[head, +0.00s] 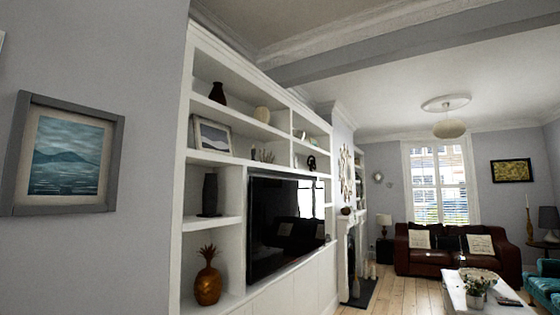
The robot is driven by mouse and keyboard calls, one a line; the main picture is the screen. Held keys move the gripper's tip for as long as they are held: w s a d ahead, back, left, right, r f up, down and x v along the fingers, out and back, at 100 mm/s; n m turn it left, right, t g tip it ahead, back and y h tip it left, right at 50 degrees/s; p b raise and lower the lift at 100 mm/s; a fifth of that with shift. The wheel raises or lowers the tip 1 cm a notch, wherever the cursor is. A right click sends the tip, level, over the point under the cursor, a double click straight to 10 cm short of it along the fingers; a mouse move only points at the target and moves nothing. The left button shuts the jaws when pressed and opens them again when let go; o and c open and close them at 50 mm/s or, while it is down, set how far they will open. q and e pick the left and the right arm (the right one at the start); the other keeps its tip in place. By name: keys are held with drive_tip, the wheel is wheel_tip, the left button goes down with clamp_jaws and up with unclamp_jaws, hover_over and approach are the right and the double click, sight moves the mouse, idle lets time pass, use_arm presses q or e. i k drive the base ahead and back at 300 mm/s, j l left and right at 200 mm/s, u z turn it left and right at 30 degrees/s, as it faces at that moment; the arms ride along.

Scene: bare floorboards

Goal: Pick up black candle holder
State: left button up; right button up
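I cannot clearly make out which thing is the black candle holder. A tall dark cylindrical object (210,194) stands upright on a middle shelf at the left of the white shelving unit. A small black ornament (312,163) sits on a shelf further right, too small to identify. A dark vase-like object (217,93) stands on an upper shelf. A tall slim candle-like stick (528,220) stands at the far right beside the sofa. Neither of my grippers shows in the head view.
The white shelving unit (178,235) holds a television (285,222) and a golden pineapple ornament (208,277). A brown sofa (430,262), a white coffee table (455,296) and a teal armchair (545,283) fill the right. Bare floorboards (405,290) show between fireplace and table.

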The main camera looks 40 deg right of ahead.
sight(253, 152)
drive_tip(key=z, duration=1.25)
drive_tip(key=i+l+z, duration=0.1)
drive_tip(key=i+l, duration=0.4)
drive_tip(key=i+l+z, duration=0.1)
drive_tip(key=i+l, duration=0.4)
drive_tip(key=i, duration=0.15)
drive_tip(key=i+l+z, duration=0.1)
drive_tip(key=i+l, duration=0.3)
drive_tip(key=i, duration=0.15)
drive_tip(key=i+j, duration=0.15)
drive_tip(key=i, duration=0.3)
drive_tip(key=i+j+z, duration=0.15)
drive_tip(key=i, duration=0.25)
drive_tip(key=i+j, duration=0.35)
drive_tip(key=j+z, duration=0.05)
